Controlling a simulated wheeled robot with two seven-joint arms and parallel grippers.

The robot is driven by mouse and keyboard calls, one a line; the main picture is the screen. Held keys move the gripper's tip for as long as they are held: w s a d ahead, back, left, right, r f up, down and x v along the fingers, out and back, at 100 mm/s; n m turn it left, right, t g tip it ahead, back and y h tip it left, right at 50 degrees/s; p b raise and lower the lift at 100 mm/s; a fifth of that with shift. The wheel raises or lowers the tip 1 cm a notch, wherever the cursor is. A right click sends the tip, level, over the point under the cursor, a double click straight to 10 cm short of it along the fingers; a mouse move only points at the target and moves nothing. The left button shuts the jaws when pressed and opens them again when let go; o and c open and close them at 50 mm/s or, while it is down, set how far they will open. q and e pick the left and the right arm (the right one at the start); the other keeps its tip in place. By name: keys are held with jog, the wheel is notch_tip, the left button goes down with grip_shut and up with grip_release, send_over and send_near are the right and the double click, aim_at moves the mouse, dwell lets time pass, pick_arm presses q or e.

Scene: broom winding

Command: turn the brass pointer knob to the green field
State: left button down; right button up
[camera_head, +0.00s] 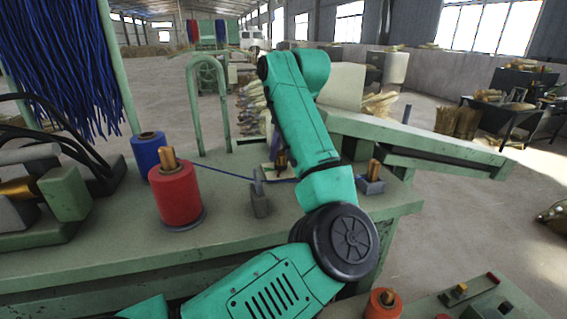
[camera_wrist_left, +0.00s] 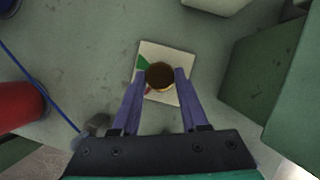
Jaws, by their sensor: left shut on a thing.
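The brass pointer knob (camera_wrist_left: 160,76) shows in the left wrist view as a round dark top with a brass rim, at the middle of a pale square plate (camera_wrist_left: 178,54). A green field (camera_wrist_left: 143,62) shows on the plate's left side, and a small red patch (camera_wrist_left: 149,90) shows below it. My left gripper (camera_wrist_left: 160,79) has its two purple fingers shut on the knob from both sides. Which way the pointer faces cannot be told. In the head view my teal left arm covers most of the gripper and knob; part of the plate (camera_head: 267,172) shows. My right gripper is not in view.
A red spool (camera_head: 175,195) and a blue spool (camera_head: 148,152) stand on the green bench (camera_head: 120,258) at left. A blue strand runs across to a small grey block (camera_head: 260,200). A green block (camera_wrist_left: 262,70) rises right of the plate in the wrist view.

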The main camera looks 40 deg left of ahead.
pick_arm(q)
jog(key=m+b, duration=0.2)
jog(key=m+t+b, duration=0.1)
jog(key=shift+s+f+m+h+b, duration=0.15)
jog(key=shift+f+m+h+b, duration=0.2)
jog(key=shift+f+m+h, duration=0.05)
jog(key=m+t+b, duration=0.1)
jog(key=m+b, duration=0.1)
jog(key=m, duration=0.1)
jog(key=shift+a+r+m+h+b, duration=0.1)
jog(key=shift+a+m+h+b, duration=0.05)
jog(key=shift+m+h+b, duration=0.2)
jog(key=m+t+h+b, duration=0.1)
jog(key=m+b, duration=0.1)
jog(key=m, duration=0.1)
jog(key=shift+s+a+r+m, duration=0.1)
jog(key=shift+m, duration=0.15)
jog(key=m+h+b, duration=0.1)
jog(key=m+h, duration=0.1)
jog(key=m, duration=0.2)
jog(key=shift+a+r+m, duration=0.1)
jog(key=shift+a+m, duration=0.05)
jog(key=shift+m, duration=0.15)
jog(key=c, duration=0.6)
grip_release()
jog(key=shift+o, duration=0.9)
